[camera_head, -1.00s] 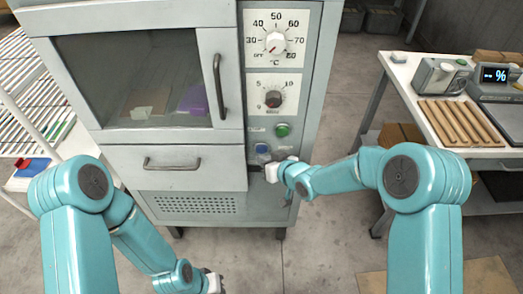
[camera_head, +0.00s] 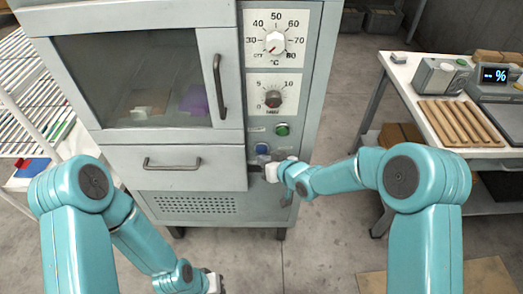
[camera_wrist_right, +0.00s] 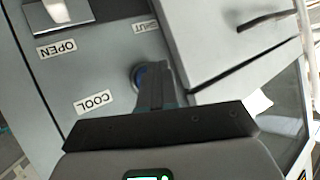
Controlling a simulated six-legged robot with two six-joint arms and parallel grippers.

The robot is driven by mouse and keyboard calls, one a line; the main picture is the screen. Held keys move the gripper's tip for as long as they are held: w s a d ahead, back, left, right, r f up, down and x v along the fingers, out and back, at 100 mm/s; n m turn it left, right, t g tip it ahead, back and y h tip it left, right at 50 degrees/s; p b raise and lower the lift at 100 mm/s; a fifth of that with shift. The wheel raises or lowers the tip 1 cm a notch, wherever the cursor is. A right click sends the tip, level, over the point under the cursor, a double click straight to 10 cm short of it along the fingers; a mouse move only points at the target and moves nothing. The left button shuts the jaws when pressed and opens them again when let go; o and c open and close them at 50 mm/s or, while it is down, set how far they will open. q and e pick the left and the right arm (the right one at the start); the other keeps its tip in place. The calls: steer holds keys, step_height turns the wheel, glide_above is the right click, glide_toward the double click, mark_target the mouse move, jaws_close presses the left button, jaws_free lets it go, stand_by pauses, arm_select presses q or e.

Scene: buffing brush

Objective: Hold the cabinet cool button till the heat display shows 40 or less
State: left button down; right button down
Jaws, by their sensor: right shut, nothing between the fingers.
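The grey cabinet (camera_head: 120,155) stands ahead with its glass door shut. Its blue cool button (camera_head: 262,149) sits low on the control panel, and in the right wrist view the button (camera_wrist_right: 138,72) shows beside a COOL label (camera_wrist_right: 94,102). My right gripper (camera_head: 265,163) is shut and empty, its fingertips at the button, covering part of it. I cannot tell how far the button is pressed. The °C dial (camera_head: 275,36) is on the panel above. No readable heat number shows. My left gripper (camera_head: 214,284) is low at the bottom edge, its jaws unclear.
A green button (camera_head: 282,130) and a smaller dial (camera_head: 272,97) sit above the blue button. OPEN (camera_wrist_right: 56,48) and SHUT labels are nearby. A white rack stands at left.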

steer(key=shift+w, duration=0.45)
steer(key=shift+w, duration=0.5)
stand_by(7.0)
